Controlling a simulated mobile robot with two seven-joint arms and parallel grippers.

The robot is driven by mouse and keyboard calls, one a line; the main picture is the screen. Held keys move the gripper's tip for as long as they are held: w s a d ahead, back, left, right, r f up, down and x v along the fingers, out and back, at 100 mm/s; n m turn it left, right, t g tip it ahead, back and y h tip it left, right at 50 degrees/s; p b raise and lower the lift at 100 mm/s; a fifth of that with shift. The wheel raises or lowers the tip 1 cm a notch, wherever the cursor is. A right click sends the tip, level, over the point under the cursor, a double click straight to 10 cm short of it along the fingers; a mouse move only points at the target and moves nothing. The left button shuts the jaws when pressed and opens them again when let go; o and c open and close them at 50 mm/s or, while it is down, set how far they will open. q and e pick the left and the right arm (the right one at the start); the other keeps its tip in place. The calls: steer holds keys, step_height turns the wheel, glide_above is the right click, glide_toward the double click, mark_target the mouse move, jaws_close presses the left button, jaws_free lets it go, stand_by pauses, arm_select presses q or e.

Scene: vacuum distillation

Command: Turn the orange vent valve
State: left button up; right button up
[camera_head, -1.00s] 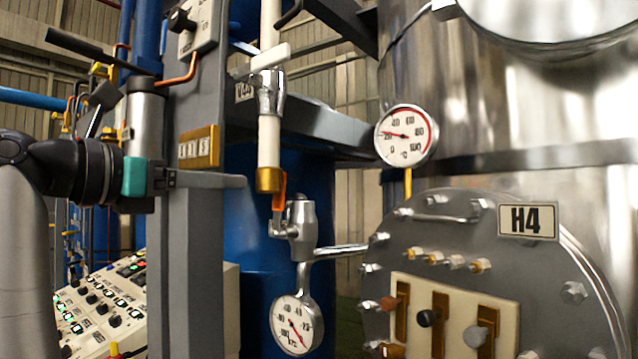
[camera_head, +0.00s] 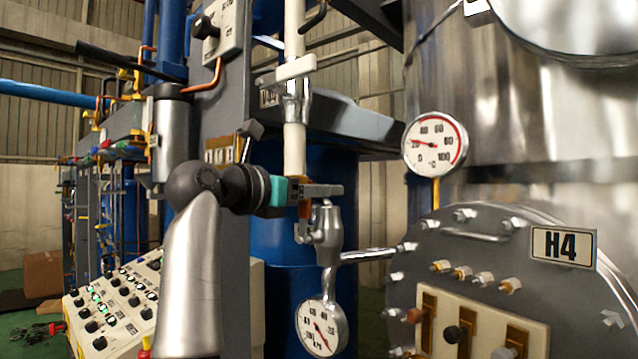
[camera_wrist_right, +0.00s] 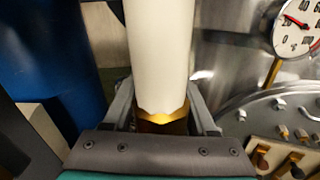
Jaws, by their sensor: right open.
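The orange vent valve handle (camera_head: 304,209) shows only in part in the head view, just below my right gripper (camera_head: 322,191). It hangs beside the silver valve body (camera_head: 326,226) under the white vertical pipe (camera_head: 295,148). My right gripper is open, with its fingers level with the pipe's lower end. In the right wrist view, its fingers (camera_wrist_right: 162,112) stand on either side of the white pipe (camera_wrist_right: 160,60) and its brass collar (camera_wrist_right: 165,122). I cannot tell whether they touch it. The orange handle is hidden in that view. My left gripper is not in view.
A pressure gauge (camera_head: 322,327) hangs below the valve. A temperature gauge (camera_head: 435,144) and the bolted H4 flange (camera_head: 480,240) are to the right. A grey column (camera_head: 228,270) stands behind my arm, and a control panel (camera_head: 115,305) is at lower left.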

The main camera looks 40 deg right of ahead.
steer(key=shift+d, duration=0.25)
jaws_close()
stand_by(0.3)
stand_by(0.9)
